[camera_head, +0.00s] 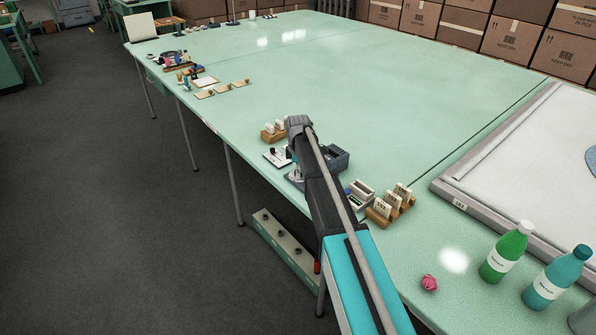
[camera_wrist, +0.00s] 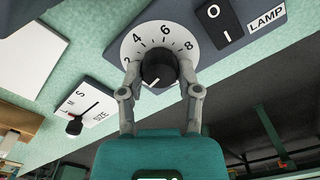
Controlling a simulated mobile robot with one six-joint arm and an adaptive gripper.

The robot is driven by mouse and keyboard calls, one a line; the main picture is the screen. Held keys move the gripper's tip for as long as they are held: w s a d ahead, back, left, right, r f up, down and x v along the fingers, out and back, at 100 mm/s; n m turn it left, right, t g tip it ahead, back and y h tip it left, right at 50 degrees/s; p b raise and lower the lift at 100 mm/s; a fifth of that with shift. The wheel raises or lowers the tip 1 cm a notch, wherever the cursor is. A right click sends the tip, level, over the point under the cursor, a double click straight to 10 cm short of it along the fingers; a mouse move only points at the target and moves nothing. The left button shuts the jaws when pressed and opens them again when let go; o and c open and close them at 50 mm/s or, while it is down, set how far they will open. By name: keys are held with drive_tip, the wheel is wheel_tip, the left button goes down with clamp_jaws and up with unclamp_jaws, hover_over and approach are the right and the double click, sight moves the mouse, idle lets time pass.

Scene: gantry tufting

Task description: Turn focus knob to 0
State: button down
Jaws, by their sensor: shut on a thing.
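In the wrist view, a black round knob (camera_wrist: 159,67) sits on a white dial (camera_wrist: 131,50) showing the numbers 2, 4, 6 and 8. My gripper (camera_wrist: 160,74) has one finger on each side of the knob and is shut on it. A small white mark shows at the knob's lower edge, towards the gripper. The 0 is not readable, as the dial's lower part is hidden by the knob and fingers. The dial is on a dark blue-grey box (camera_wrist: 112,22). In the head view this box (camera_head: 336,157) is partly hidden behind my arm.
A black rocker switch (camera_wrist: 217,22) and a LAMP label (camera_wrist: 266,21) are right of the dial. A white plate with a lever (camera_wrist: 87,113) lies to the left. Wooden card holders (camera_head: 391,207) and bottles (camera_head: 508,250) stand nearby. The table's middle is clear.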

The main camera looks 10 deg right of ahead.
idle(0.3)
drive_tip(key=shift+c, duration=1.5)
unclamp_jaws()
drive_tip(key=shift+m, duration=0.4)
